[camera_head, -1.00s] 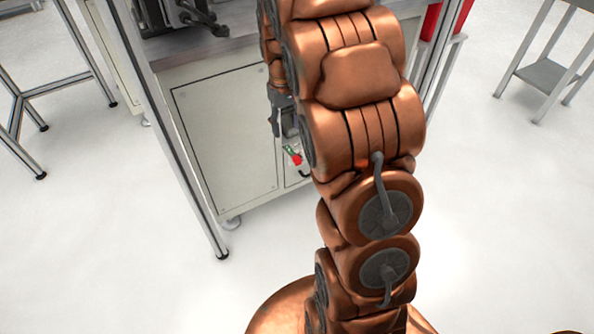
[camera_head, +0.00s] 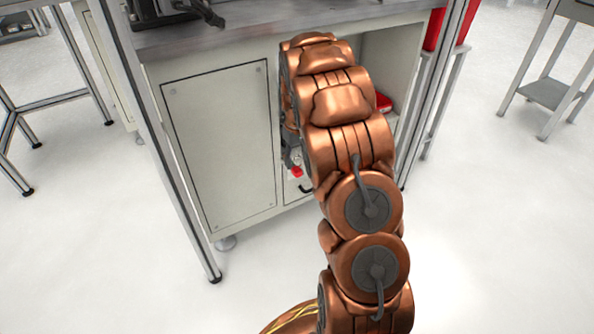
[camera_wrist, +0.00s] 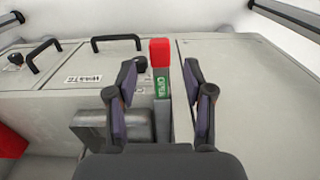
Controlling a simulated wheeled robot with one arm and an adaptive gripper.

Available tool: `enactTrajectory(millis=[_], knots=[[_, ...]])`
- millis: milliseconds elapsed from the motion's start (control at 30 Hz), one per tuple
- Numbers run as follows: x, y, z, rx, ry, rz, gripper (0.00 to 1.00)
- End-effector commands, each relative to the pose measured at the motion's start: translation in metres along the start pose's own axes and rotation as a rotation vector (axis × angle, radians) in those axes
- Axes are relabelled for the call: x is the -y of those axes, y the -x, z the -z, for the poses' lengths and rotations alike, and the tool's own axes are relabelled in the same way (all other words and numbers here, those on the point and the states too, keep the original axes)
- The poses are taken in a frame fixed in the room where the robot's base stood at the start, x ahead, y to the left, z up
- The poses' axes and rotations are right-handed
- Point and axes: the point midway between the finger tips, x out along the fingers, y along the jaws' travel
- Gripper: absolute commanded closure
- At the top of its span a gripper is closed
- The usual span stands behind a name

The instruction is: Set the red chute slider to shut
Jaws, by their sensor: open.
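The red chute slider knob (camera_wrist: 160,52) shows in the wrist view on the grey cabinet front, at the end of a narrow strip. A green label (camera_wrist: 163,86) reading OPEN lies beside the knob on this strip. My gripper (camera_wrist: 161,72) is open, with one dark finger on each side of the strip and the knob near the fingertip line. I see no finger touching the knob. In the head view the red knob (camera_head: 297,172) is small, just below my gripper (camera_head: 291,158), which my arm partly hides.
A black handle (camera_wrist: 117,39) and a WASTE label (camera_wrist: 85,78) are on the panel left of the slider in the wrist view. A metal box (camera_wrist: 112,125) sits beside the strip. A closed cabinet door (camera_head: 222,145) is left of my arm; floor in front is clear.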

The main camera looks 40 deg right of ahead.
Motion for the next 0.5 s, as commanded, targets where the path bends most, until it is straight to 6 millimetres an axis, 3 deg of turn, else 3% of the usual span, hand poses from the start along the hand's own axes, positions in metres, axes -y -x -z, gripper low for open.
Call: enactTrajectory(millis=[200,500], knots=[[0.0,-0.035,0.0,0.0,0.0,0.001,0.48],[0.0,-0.043,0.001,-0.002,0.0,0.0,0.48]])
